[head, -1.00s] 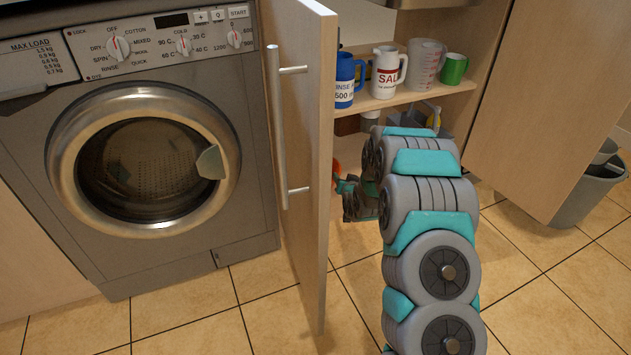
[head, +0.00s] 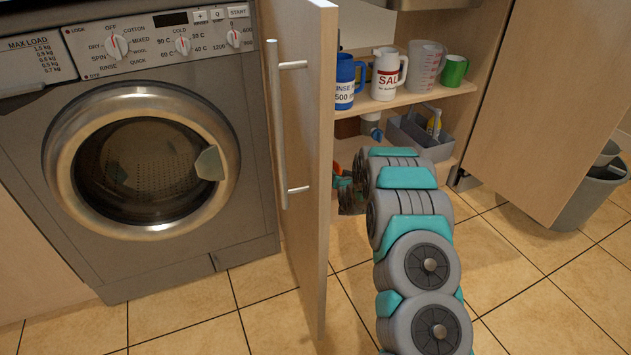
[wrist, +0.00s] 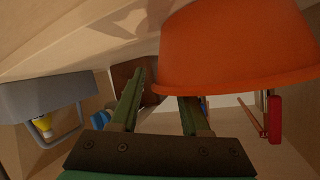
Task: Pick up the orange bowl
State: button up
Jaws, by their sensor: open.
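The orange bowl (wrist: 235,50) fills the upper right of the wrist view, its rim edge toward my fingers. In the head view only a small orange patch (head: 337,168) shows beside the door edge, low in the cabinet. My gripper (wrist: 163,90) is open and empty, with its two green fingers close to the bowl's near rim. One finger lies left of the rim's end and the other overlaps the rim in the picture; I cannot tell whether either touches. In the head view my gripper (head: 350,194) is partly hidden by the door and my arm.
The open cabinet door (head: 307,150) stands close left of my arm. A shelf above holds a blue mug (head: 345,88), a white mug (head: 386,75), a measuring jug (head: 425,66) and a green mug (head: 453,71). A grey caddy (head: 410,138) sits right of my gripper.

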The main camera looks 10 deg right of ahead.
jog(key=shift+c, duration=0.3)
grip_shut()
dwell(0.4)
